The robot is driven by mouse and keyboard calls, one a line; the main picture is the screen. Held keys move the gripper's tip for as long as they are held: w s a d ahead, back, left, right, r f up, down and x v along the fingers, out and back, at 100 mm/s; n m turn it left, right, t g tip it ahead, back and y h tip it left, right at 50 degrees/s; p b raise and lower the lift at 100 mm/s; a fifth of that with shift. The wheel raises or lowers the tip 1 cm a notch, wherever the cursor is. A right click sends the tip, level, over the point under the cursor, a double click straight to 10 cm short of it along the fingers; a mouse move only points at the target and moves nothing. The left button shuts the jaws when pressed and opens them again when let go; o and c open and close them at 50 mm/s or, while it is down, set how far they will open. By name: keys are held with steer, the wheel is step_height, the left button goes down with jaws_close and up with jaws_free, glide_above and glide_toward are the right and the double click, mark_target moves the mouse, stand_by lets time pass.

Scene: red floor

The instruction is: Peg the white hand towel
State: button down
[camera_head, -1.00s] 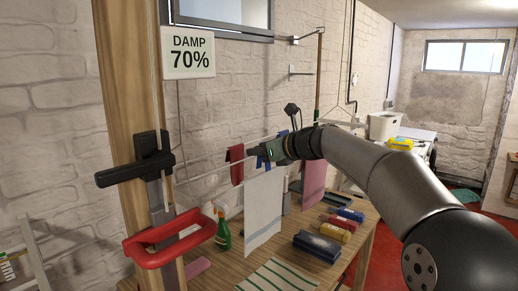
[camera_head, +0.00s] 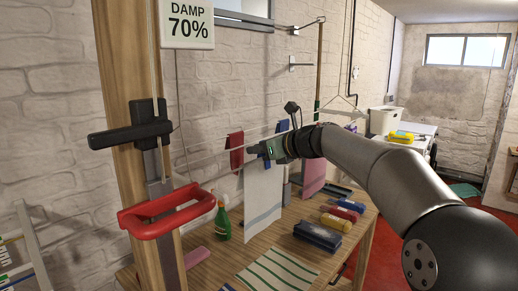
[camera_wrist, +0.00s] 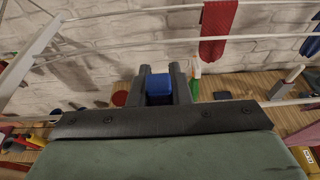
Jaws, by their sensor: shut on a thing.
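The white hand towel (camera_head: 263,203) hangs in the head view over the wooden table, with a grey band near its lower edge. Its top is just below my gripper (camera_head: 267,150). In the wrist view my gripper (camera_wrist: 157,88) is shut on a small blue thing, which looks like a peg (camera_wrist: 158,84). The clothes line (camera_head: 215,154) runs past the gripper tips at about their height. I cannot tell whether the peg touches the line or towel. I cannot make out the towel in the wrist view.
A red cloth (camera_head: 236,150) hangs left of the gripper, a pink cloth (camera_head: 313,178) right. A green spray bottle (camera_head: 222,220), a striped cloth (camera_head: 277,271) and a dark blue folded pile (camera_head: 318,236) are on the table (camera_head: 232,255). A red handle (camera_head: 165,212) stands front left.

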steer(key=c, duration=1.3)
jaws_free()
steer(key=shift+o, duration=0.2)
steer(key=shift+d, duration=0.1)
steer(key=b+v, duration=0.4)
steer(key=v, duration=1.3)
steer(key=s+f+n+g+h, duration=0.25)
steer(key=s+f+n, duration=0.4)
steer(key=f, duration=0.45)
steer(key=s+f+n+g+h, duration=0.2)
steer(key=s+f+n+h, duration=0.25)
steer(key=s+f, duration=0.5)
steer(key=s+d+f+n+g+h, duration=0.1)
steer(key=s+d+f+n+h, duration=0.1)
steer(key=s+f+n, duration=0.5)
steer(key=s+d+f+n+g+h, duration=0.2)
steer(key=s+d+f+n, duration=0.3)
steer(key=s+f+n, duration=0.2)
step_height(320, 180, down, 4)
steer(key=s, duration=0.2)
steer(key=shift+s+h, duration=0.25)
steer(key=shift+h, duration=0.15)
steer(key=shift+g, duration=0.25)
